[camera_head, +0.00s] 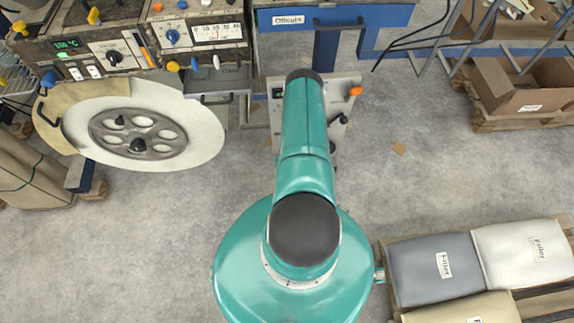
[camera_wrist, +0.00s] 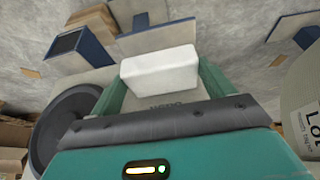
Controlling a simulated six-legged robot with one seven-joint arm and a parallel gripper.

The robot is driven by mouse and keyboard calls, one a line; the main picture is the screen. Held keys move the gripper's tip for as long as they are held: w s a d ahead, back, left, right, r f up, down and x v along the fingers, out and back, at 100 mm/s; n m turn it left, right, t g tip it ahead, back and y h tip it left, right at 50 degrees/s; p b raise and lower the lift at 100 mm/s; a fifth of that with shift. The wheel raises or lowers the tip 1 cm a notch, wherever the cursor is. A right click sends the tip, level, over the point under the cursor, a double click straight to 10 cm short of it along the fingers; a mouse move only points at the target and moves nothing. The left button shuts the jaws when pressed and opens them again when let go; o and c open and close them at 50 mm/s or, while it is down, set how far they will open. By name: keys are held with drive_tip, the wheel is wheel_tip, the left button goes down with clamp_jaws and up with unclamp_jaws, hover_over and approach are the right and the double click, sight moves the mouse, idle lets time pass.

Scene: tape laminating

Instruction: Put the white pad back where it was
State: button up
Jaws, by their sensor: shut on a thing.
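The white pad (camera_wrist: 160,71) is a pale block in the wrist view, held between the two teal fingers of my gripper (camera_wrist: 160,76). The gripper is shut on it, with a finger at each end of the pad. A grey surface shows just behind and below the pad, but I cannot tell whether the pad touches it. In the head view my arm reaches up the middle of the picture. There the gripper and the pad are hidden.
Head view: a control bench (camera_head: 130,45) with a large white roll (camera_head: 145,125) at left, a knobbed panel (camera_head: 345,105) beside my arm, a blue "Offcuts" frame (camera_head: 375,18) behind, an open carton (camera_head: 520,90) at right, and filler sacks (camera_head: 433,268) at lower right. Floor between is mostly clear.

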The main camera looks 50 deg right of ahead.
drive_tip(key=shift+a+f, duration=0.15)
drive_tip(key=shift+f, duration=1.25)
drive_tip(key=shift+f, duration=0.15)
drive_tip(key=o, duration=0.8)
drive_tip(key=v, duration=1.2)
drive_tip(key=shift+r, duration=0.2)
